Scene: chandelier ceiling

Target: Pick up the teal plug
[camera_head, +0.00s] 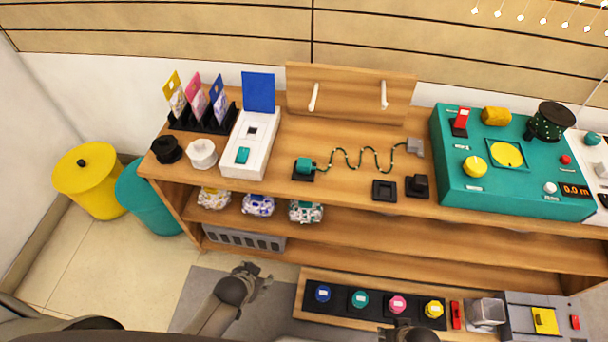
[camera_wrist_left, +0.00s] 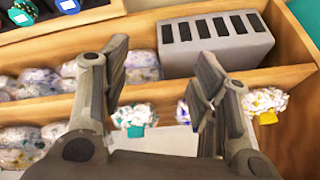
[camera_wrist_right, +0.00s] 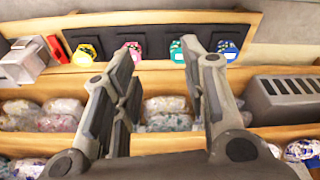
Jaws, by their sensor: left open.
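The teal plug (camera_head: 304,165) sits on a small dark base on the wooden workbench top (camera_head: 340,150), joined to a wavy green-and-black cable (camera_head: 362,158) that runs right to a grey block (camera_head: 415,146). My left gripper (camera_head: 263,277) is below and in front of the bench, well apart from the plug. It is open and empty in its wrist view (camera_wrist_left: 162,85). My right gripper shows only partly at the bottom edge of the head view; its wrist view shows its fingers (camera_wrist_right: 157,80) apart with nothing between them. The plug is in neither wrist view.
A white box (camera_head: 236,168) with a blue lid and a teal piece stands left of the plug. Two dark square sockets (camera_head: 384,190) lie to its right, before a teal console (camera_head: 500,200). A lower tray (camera_head: 300,312) holds coloured knobs.

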